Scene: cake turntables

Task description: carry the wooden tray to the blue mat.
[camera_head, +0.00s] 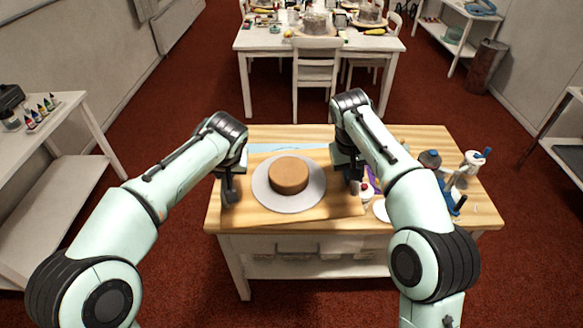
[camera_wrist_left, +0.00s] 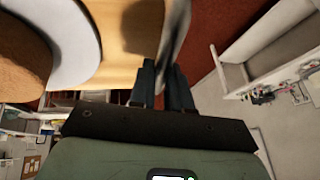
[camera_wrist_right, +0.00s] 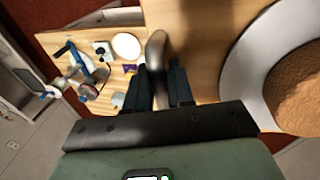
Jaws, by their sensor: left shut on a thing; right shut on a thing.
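The wooden tray (camera_head: 343,206) is at the left part of the wooden table, with a grey turntable (camera_head: 262,198) and a round brown cake (camera_head: 288,175) on it. My left gripper (camera_head: 229,190) is shut on the tray's left handle, which shows in the left wrist view (camera_wrist_left: 176,35). My right gripper (camera_head: 354,180) is shut on the right handle, seen in the right wrist view (camera_wrist_right: 157,48). The blue mat (camera_head: 272,148) shows only as a pale strip behind the tray; the rest is hidden. I cannot tell whether the tray is clear of the tabletop.
Right of the tray are a white plate (camera_head: 381,210), a small grey turntable (camera_head: 430,158), a blue tool stand (camera_head: 450,200) and a white cup (camera_head: 473,162). My right arm hides part of that side. A white table (camera_head: 260,40) with chairs stands beyond.

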